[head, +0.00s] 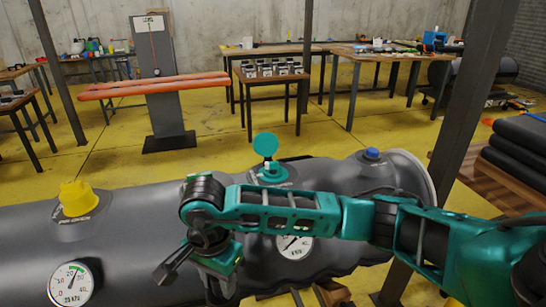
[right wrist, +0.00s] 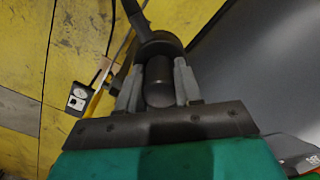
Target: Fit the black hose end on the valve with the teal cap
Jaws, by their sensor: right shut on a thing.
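The valve with the teal cap (head: 272,173) stands on top of the dark grey inflatable tube, and its round teal cap (head: 265,144) stands up open behind it. My right gripper (right wrist: 157,70) is shut on the black hose end (right wrist: 158,82), seen in the right wrist view with its hose running up out of the picture. In the head view my right arm reaches across the front of the tube, and its hand hangs low at the left of the teal valve, apart from it. The hose end is hard to make out there. My left gripper is not in view.
The tube (head: 135,245) also carries a yellow-capped valve (head: 77,198), a blue-capped valve (head: 371,154) and two round gauges (head: 70,281). A dark post (head: 465,105) rises at the right beside stacked black mats (head: 520,150). Workbenches stand behind on yellow floor.

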